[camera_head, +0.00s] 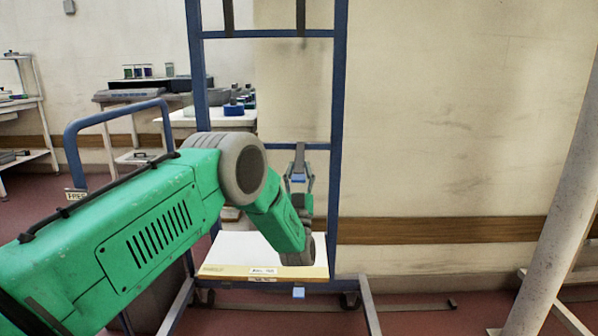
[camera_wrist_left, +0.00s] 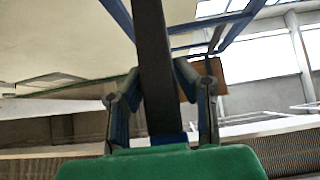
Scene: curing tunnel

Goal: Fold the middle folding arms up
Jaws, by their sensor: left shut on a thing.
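The blue rack (camera_head: 339,90) stands upright in front of me in the head view. A dark grey middle folding arm (camera_head: 299,152) is at its middle crossbar (camera_head: 317,146), on the right side. My left gripper (camera_head: 299,175) is shut on this folding arm, with a finger on each side of it. In the left wrist view the dark folding arm (camera_wrist_left: 153,45) runs between the fingers of my left gripper (camera_wrist_left: 157,82). No second middle folding arm shows; my left arm covers part of the crossbar's left end. My right gripper is not in view.
Two upper folding arms (camera_head: 300,17) hang at the rack's top crossbar. A pale board (camera_head: 262,246) lies low in the rack. A white table (camera_head: 212,118) with bottles stands behind at left. A pale pole (camera_head: 560,190) leans at right. The wall is close behind the rack.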

